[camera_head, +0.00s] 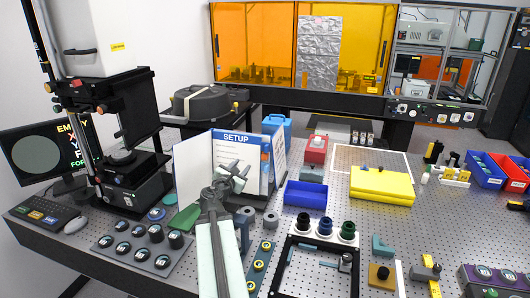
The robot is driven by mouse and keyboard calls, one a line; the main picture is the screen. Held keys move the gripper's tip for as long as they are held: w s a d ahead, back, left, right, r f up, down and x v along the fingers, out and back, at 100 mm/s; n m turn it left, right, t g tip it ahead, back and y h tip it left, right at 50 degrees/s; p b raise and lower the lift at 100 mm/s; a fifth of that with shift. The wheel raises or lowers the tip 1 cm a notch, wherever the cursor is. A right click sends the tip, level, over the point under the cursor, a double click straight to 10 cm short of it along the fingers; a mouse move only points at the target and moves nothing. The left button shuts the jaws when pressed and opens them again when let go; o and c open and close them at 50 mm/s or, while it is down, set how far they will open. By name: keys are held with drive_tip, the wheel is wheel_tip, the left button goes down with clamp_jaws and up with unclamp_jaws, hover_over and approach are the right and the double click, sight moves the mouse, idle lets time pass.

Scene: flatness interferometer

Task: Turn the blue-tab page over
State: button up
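A standing flip book (195,160) with white pages is open on the perforated table, left of centre. One page has a blue header reading SETUP (237,139). Blue also shows along that page's right edge; I cannot clearly make out a separate blue tab. Another printed page (280,155) angles away at the right. My gripper (238,173) is in front of the book's middle pages and hides part of them. It looks empty. Its fingers are small and pale against the pages, so I cannot tell how far apart they are, or whether they touch a page.
Grey cylinders (270,221) and a blue bin (306,195) stand right of the book. A green piece (185,219) lies at its left foot. A knob panel (145,246) is at front left, and a yellow case (382,185) at right. Bare table shows between the case and the front fixtures.

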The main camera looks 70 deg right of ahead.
sight(266, 149)
drive_tip(key=s+d+r+n+h, duration=0.1)
drive_tip(key=s+d+r+n, duration=0.1)
drive_tip(key=s+d+n, duration=0.3)
drive_tip(key=shift+m, duration=0.4)
drive_tip(key=d, duration=0.6)
drive_tip(key=shift+s+d+r, duration=0.2)
drive_tip(key=shift+s+d, duration=0.1)
drive_tip(key=shift+d, duration=0.1)
drive_tip(key=shift+c, duration=0.3)
clamp_jaws()
